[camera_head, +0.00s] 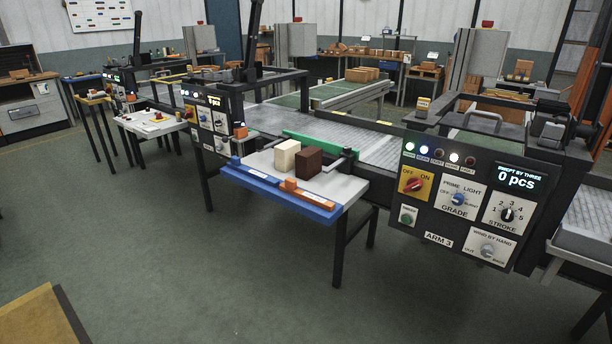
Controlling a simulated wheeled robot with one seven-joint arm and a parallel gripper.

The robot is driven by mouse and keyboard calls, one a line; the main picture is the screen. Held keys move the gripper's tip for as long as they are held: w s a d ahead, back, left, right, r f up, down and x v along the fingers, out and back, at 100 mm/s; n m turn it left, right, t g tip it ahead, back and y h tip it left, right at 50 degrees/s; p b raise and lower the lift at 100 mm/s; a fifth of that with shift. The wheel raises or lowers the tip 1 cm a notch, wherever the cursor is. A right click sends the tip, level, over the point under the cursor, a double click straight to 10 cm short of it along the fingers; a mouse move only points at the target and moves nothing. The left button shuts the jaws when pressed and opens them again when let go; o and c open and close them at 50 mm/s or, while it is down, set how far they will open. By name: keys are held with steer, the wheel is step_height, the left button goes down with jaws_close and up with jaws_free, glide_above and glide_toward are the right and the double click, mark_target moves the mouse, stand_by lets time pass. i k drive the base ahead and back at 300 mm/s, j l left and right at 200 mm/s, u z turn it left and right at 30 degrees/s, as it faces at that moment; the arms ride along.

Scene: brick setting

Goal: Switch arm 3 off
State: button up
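The arm 3 control panel (466,201) is a dark board at the right, labelled "ARM 3" (438,239). Its red OFF/ON rotary switch (414,185) sits on a yellow plate at the panel's left side. The switch's exact pointing is too small to tell. Several small lamps (438,153) run above it, and some are lit green, white or blue. The display (517,178) is lit and reads "0 pcs". My gripper is not in view.
A side table (345,190) with a blue front edge stands left of the panel, holding a cream block (287,155) and a dark brown block (309,161). A conveyor (385,147) runs behind. Another panel (207,121) stands further left. The green floor (220,270) in front is clear.

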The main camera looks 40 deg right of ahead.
mark_target(414, 184)
steer(key=i+j+u, duration=0.15)
steer(key=i+u, duration=0.35)
steer(key=i, duration=0.4)
steer(key=i+l+u, duration=0.2)
steer(key=i+u, duration=0.3)
steer(key=i, duration=0.4)
steer(key=i+z, duration=0.2)
steer(key=z, duration=0.25)
steer(key=i+j+z, duration=0.1)
steer(key=z, duration=0.35)
steer(key=i+j+z, duration=0.2)
steer(key=z, duration=2.45)
steer(key=i+j, duration=0.05)
steer(key=j, duration=0.05)
